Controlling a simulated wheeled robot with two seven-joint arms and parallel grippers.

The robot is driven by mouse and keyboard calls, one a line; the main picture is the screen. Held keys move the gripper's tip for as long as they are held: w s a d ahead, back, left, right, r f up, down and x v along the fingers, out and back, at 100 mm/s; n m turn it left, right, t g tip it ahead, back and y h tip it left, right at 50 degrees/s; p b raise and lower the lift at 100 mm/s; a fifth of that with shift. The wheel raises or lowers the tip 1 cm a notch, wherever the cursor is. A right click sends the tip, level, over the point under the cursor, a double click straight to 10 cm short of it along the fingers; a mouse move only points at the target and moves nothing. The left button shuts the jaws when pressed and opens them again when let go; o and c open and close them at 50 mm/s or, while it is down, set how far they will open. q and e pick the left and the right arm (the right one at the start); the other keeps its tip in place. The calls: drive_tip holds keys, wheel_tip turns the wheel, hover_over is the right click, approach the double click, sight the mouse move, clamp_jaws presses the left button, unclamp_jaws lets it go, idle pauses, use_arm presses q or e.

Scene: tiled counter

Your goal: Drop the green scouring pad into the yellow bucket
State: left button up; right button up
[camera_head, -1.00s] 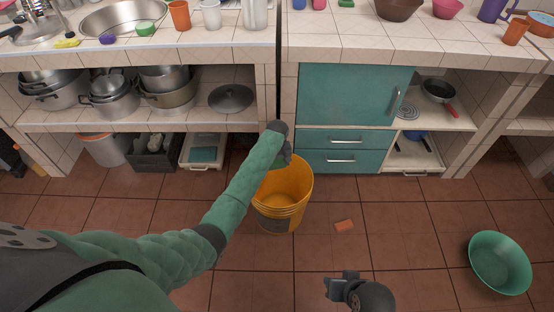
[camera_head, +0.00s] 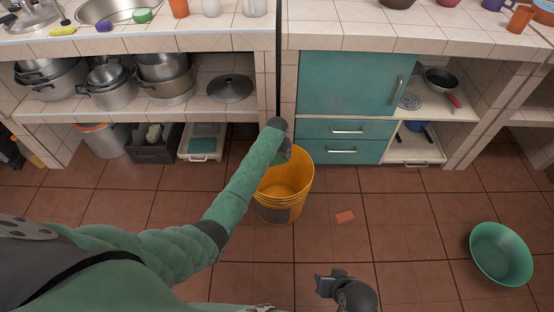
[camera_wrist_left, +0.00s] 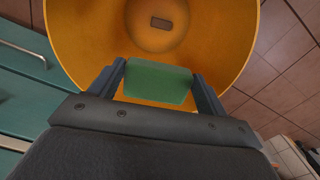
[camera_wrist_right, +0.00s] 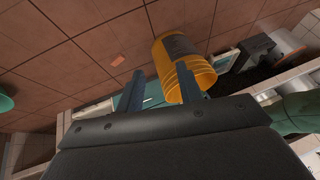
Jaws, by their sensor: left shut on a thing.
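The green scouring pad (camera_wrist_left: 158,82) is a small green block, held between the two fingers of my left gripper (camera_wrist_left: 160,84), which is shut on it. In the left wrist view the pad is in front of the open mouth of the yellow bucket (camera_wrist_left: 228,40). In the head view my left gripper (camera_head: 285,152) is at the bucket's back rim, and the pad is hard to make out there. The bucket (camera_head: 297,203) stands upright on the floor. My right gripper (camera_wrist_right: 158,92) is open and empty, well in front of the bucket (camera_wrist_right: 172,62).
A small brown rectangle (camera_wrist_left: 161,22) shows on the bucket's bottom. An orange-red block (camera_head: 344,216) lies on the floor to the right of the bucket. A green basin (camera_head: 501,254) stands farther right. Teal drawers (camera_head: 346,142) are behind the bucket.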

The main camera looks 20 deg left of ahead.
sight(277, 160)
use_arm(q)
wheel_tip(277, 160, down, 3)
drive_tip(key=b, duration=0.3)
drive_tip(key=shift+f, duration=0.2)
use_arm(e)
wheel_tip(277, 160, down, 15)
drive_tip(key=t, duration=0.1)
drive_tip(key=shift+a+t, duration=0.3)
drive_tip(key=shift+a, duration=0.15)
drive_tip(key=shift+w, duration=0.1)
use_arm(q)
drive_tip(key=o, duration=1)
wheel_tip(277, 160, up, 6)
drive_tip(key=shift+r, duration=0.9)
use_arm(e)
drive_tip(key=shift+w+r, duration=0.1)
drive_tip(key=shift+r, duration=0.9)
